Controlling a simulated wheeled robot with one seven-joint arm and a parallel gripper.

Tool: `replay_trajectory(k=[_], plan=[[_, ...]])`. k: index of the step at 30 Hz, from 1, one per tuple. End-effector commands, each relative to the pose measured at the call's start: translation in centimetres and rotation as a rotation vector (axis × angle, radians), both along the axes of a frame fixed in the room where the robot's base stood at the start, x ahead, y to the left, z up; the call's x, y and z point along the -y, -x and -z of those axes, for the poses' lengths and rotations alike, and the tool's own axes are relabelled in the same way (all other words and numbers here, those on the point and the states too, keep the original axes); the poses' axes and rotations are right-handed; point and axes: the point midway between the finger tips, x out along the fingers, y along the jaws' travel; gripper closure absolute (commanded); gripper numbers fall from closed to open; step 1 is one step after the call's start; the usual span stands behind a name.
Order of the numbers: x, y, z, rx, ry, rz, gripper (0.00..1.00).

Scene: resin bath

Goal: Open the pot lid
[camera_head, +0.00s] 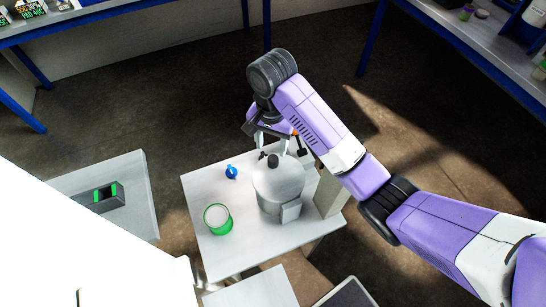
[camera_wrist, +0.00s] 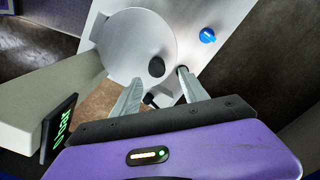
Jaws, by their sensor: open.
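The grey-white pot (camera_head: 277,190) stands on a small white table with its round lid (camera_head: 283,174) on. A dark knob (camera_head: 272,161) is on the lid; the lid (camera_wrist: 130,42) and knob (camera_wrist: 157,67) also show in the wrist view. My gripper (camera_head: 281,153) is open and empty above the lid. In the wrist view my gripper's (camera_wrist: 160,77) two fingers point toward the knob, one on each side of its near edge. I cannot tell whether either finger touches the lid.
A beige block (camera_head: 329,194) with a green-lit display (camera_wrist: 60,130) stands right beside the pot. A side table (camera_head: 138,181) is at left.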

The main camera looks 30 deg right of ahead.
Motion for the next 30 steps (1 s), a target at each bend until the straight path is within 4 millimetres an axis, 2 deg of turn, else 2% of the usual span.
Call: replay_trajectory(k=[6,18,30], plan=[[0.0,0.6,1.8,-0.017,0.002,0.000,0.48],[0.3,0.5,6.0,-0.014,0.005,0.001,0.48],[0.2,0.5,6.8,-0.012,0.004,0.000,0.48]])
